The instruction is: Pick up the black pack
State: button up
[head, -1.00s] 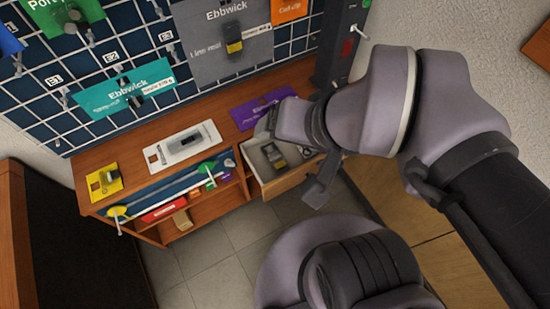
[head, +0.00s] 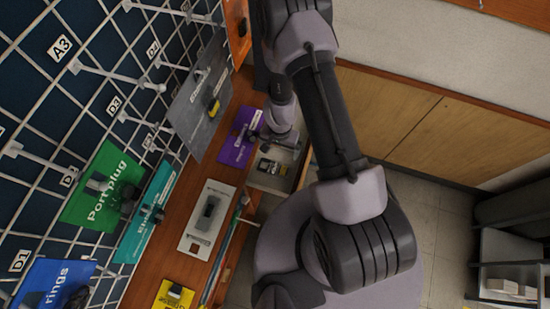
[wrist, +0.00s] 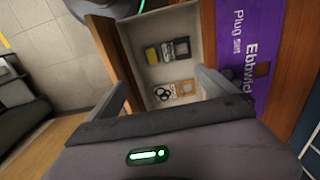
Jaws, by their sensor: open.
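In the wrist view, an open drawer (wrist: 196,57) holds a dark, black-looking pack (wrist: 176,48) with a small yellow-and-black piece (wrist: 152,54) beside it. A pale and orange card with black rings (wrist: 175,93) lies in the same drawer. The dark pack and yellow piece also show small in the head view (head: 268,167). My gripper (wrist: 163,78) is open and empty above the drawer, its two fingers framing the drawer's contents. In the head view my gripper (head: 280,141) is over the drawer's far end and hides part of it.
A purple Ebbwick plug set pack (head: 238,138) lies on the wooden bench beside the drawer. A white pack (head: 206,220) and a yellow pack (head: 174,294) lie further along. A wire grid wall with hanging packs, such as a green one (head: 103,188), rises behind.

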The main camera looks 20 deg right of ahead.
jog(key=b, duration=1.2)
send_over(279, 169)
jog(key=f, duration=1.2)
jog(key=shift+w+d+f, duration=0.1)
jog(key=shift+w+f, duration=0.1)
jog(key=shift+w, duration=0.05)
notch_tip(279, 169, down, 5)
jog(key=b, duration=0.5)
jog(key=shift+s+b, duration=0.15)
jog(key=shift+b, duration=0.15)
jog(key=shift+r, duration=0.3)
jog(key=shift+c, duration=0.3)
jog(key=c, duration=1.2)
jog(key=shift+o, duration=0.2)
jog(key=shift+p, duration=0.35)
